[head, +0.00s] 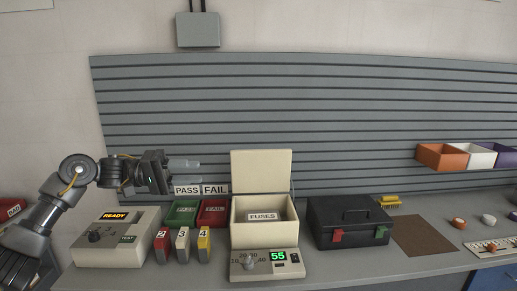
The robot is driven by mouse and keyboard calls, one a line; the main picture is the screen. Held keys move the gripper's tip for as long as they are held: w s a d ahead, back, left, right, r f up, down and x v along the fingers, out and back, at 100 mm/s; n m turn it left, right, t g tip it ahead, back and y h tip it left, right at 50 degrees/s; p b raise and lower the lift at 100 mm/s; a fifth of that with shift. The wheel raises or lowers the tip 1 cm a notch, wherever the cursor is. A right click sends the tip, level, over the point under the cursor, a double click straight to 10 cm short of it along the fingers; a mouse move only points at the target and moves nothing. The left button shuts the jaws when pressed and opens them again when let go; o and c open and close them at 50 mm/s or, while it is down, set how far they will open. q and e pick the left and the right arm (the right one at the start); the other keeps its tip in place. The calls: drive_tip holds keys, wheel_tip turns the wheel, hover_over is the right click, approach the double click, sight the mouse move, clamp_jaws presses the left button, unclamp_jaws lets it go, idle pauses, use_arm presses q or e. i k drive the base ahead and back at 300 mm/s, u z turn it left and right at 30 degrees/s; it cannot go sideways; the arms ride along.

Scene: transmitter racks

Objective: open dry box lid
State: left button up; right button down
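The cream dry box (237,240) stands on the bench near the middle of the head view, with a FUSES label (262,216) and a panel with a knob and a green 55 display at its front. Its cream lid (261,171) is up, standing nearly upright at the back of the box. My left gripper (186,171) is to the left of the lid, above the bench, pointing right. Its two fingers are apart with nothing between them, and it looks clear of the lid. My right gripper is not in view.
A READY tester (118,240), green PASS (182,213) and red FAIL (214,214) bins and several numbered blocks (183,243) stand left of the box. A black case (348,222) stands close on its right. A brown mat (423,235) lies farther right.

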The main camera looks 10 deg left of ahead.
sight(253, 170)
drive_tip(key=i, duration=1.35)
